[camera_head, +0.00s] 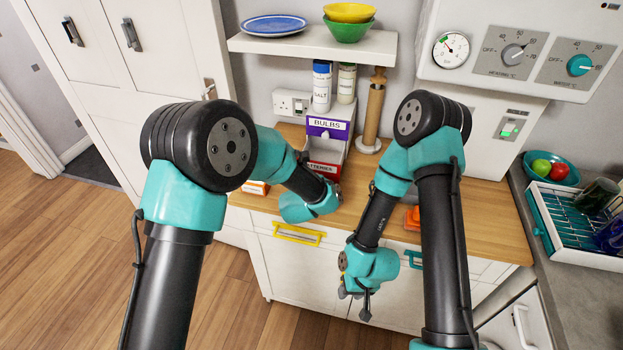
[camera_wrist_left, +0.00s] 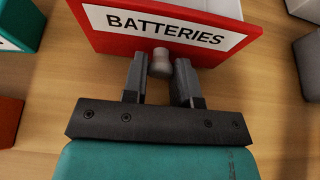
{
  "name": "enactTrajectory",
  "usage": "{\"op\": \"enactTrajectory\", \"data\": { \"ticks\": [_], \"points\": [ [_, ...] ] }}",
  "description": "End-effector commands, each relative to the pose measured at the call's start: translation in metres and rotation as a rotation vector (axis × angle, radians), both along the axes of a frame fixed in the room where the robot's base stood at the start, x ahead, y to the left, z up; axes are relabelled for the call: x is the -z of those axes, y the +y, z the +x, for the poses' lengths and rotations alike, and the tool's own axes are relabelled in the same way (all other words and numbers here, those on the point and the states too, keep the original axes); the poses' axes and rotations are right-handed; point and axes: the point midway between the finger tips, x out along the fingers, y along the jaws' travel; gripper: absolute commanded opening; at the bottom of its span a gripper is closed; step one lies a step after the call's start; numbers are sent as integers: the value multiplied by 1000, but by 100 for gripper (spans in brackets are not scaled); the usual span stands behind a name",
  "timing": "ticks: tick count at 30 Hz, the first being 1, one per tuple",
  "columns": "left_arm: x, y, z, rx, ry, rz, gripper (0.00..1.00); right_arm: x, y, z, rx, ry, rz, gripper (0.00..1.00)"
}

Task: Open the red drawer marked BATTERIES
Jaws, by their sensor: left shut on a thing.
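The red drawer marked BATTERIES (camera_head: 325,168) is the bottom drawer of a small drawer unit on the wooden worktop. It stands pulled out, with its pale inside showing above the label. In the left wrist view its red front (camera_wrist_left: 110,43) fills the top, with a grey round knob (camera_wrist_left: 161,63) at its lower middle. My left gripper (camera_wrist_left: 161,75) has its fingers on either side of this knob and is shut on it. In the head view my left arm hides part of the drawer front.
A purple BULBS drawer (camera_head: 327,127) sits above the red one, with a salt container (camera_head: 322,87) on top. A wooden paper roll holder (camera_head: 371,115) stands to the right. A shelf (camera_head: 313,45) with bowls hangs above. An orange item (camera_head: 412,217) lies near my right arm.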

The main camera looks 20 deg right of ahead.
Motion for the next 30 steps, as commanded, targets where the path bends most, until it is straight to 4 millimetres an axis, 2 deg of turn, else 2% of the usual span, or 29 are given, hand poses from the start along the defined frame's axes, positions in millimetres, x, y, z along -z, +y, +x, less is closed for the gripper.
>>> {"op": "enactTrajectory", "data": {
  "ticks": [1,8,20,26,30],
  "points": [
    [0,0,0,0,-1,-1,28,0,0,0,0,0,0,43],
    [0,0,0,0,0,0,50,0,0,0,0,0,0,43],
    [-3,3,-5,0,0,1,50,0,0,0,0,0,0,43],
    [-13,15,-25,2,-1,1,50,0,0,0,0,0,0,43],
    [-23,26,-46,3,-1,1,50,0,0,0,0,0,0,43]
  ]
}}
